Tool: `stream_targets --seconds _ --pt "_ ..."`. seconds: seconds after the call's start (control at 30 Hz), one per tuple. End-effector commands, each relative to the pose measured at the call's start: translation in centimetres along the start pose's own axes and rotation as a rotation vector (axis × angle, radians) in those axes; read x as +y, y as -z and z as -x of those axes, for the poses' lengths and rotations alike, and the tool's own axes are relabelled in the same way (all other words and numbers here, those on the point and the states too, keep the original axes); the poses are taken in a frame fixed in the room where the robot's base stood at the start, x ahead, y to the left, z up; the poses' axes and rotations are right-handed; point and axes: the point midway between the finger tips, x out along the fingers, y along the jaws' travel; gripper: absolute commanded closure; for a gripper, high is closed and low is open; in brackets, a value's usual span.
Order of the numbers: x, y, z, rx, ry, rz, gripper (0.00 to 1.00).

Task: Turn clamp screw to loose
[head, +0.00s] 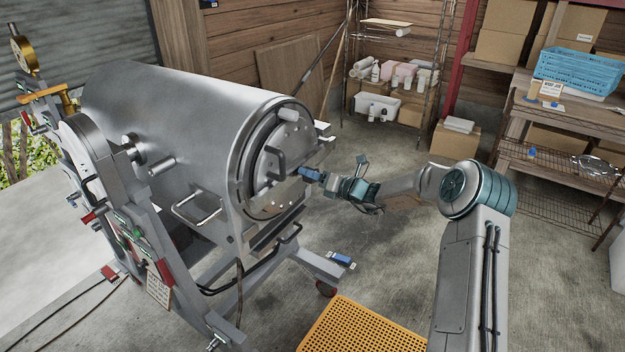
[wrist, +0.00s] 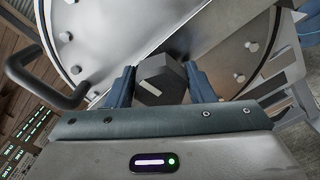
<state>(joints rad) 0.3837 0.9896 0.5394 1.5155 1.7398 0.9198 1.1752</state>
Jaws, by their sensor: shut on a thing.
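The clamp screw shows in the wrist view as a dark grey angular knob (wrist: 162,82) with a small light mark on its face. My gripper (wrist: 160,76) has one blue finger on each side of this knob and is shut on it. In the head view my gripper (head: 308,174) is at the right part of the round end door (head: 270,195) of the large steel drum (head: 185,130). There the knob is hidden or too small to tell. A light metal bar or plate lies across the door behind the knob in the wrist view.
A curved dark handle (wrist: 45,75) stands out from the door, left of my gripper. A grey stand (head: 150,225) with gauges and tags is at the left. A yellow grate (head: 362,330) lies on the floor in front. Shelves (head: 560,120) with boxes stand at the right.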

Motion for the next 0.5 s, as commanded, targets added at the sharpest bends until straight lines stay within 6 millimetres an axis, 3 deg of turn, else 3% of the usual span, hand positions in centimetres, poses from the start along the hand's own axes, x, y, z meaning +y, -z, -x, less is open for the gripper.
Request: stream_targets --seconds 0.5 --pt "-0.33 0.57 0.01 -0.002 0.001 0.476 0.74"
